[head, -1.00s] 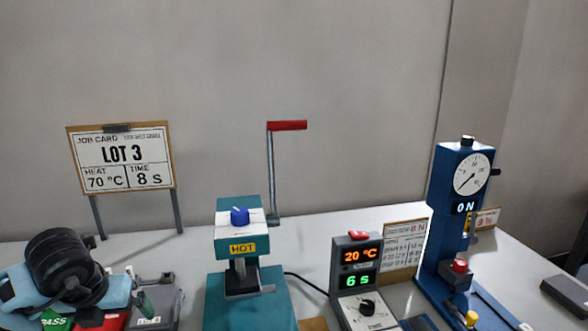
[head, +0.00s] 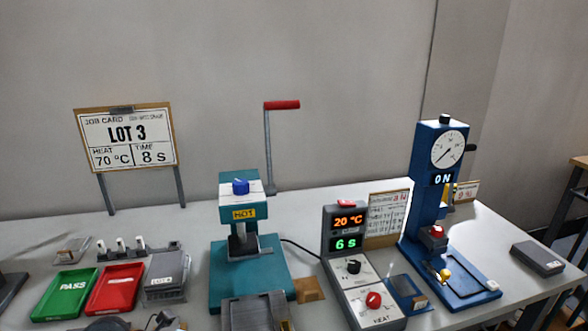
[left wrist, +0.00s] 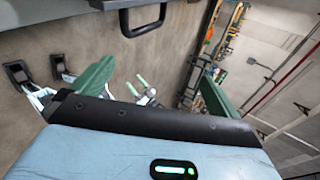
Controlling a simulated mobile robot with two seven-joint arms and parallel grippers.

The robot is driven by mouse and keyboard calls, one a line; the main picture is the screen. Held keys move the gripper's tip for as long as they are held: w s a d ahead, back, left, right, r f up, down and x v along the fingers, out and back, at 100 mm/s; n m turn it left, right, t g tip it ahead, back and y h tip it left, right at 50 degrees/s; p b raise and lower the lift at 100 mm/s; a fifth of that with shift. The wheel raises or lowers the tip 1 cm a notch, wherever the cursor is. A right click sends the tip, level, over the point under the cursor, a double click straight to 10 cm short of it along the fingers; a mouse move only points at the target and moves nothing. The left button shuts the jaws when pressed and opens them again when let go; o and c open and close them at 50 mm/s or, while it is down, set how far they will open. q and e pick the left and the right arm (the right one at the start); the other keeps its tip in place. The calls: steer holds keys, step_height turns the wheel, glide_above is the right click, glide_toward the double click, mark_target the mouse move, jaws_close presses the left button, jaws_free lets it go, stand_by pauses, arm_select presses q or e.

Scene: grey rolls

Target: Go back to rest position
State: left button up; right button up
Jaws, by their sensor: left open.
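My left gripper (left wrist: 155,92) shows in the left wrist view with its two green fingers wide apart. Nothing is held between them. Thin pale green and white parts appear beyond the fingers; I cannot tell what they are. In the head view only dark parts, probably of my left arm, show at the bottom edge, and the left gripper cannot be made out there. My right gripper cannot be identified in either view.
On the table (head: 205,220) stand a green PASS tray (head: 60,298), a red tray (head: 108,295), a teal press (head: 240,265) with raised red-handled lever, a controller (head: 352,270) reading 20 °C and 6 s, and a blue gauge stand (head: 430,200). A job card (head: 130,140) stands behind.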

arm_select(q)
steer(key=s+d+r+n+t+h+p, duration=0.1)
steer(key=s+d+r+n+t+h, duration=0.25)
steer(key=n+h, duration=0.25)
steer(key=s+a+f+n+t+y+p, duration=0.15)
steer(key=a+f+n+t+y, duration=0.35)
steer(key=n, duration=0.6)
steer(key=s+a+f+n+t+y+p, duration=0.1)
steer(key=s+a+f+n+t+y, duration=0.25)
steer(key=f+n+t+y, duration=0.55)
steer(key=s+a+f+n+g, duration=0.1)
steer(key=s+f+n+g, duration=0.2)
steer(key=s+f+g, duration=0.2)
steer(key=s+a+f+n+g+y, duration=0.1)
steer(key=s+f+n+g, duration=0.3)
steer(key=s, duration=0.6)
steer(key=shift+a+f+g+y, duration=0.35)
steer(key=shift+a+f, duration=0.2)
steer(key=shift+f, duration=0.3)
arm_select(e)
steer(key=w+r+t, duration=0.1)
steer(key=w+r, duration=0.2)
steer(key=r, duration=0.2)
steer(key=shift+d, duration=0.3)
arm_select(q)
steer(key=shift+s, duration=0.1)
arm_select(e)
steer(key=shift+r, duration=0.1)
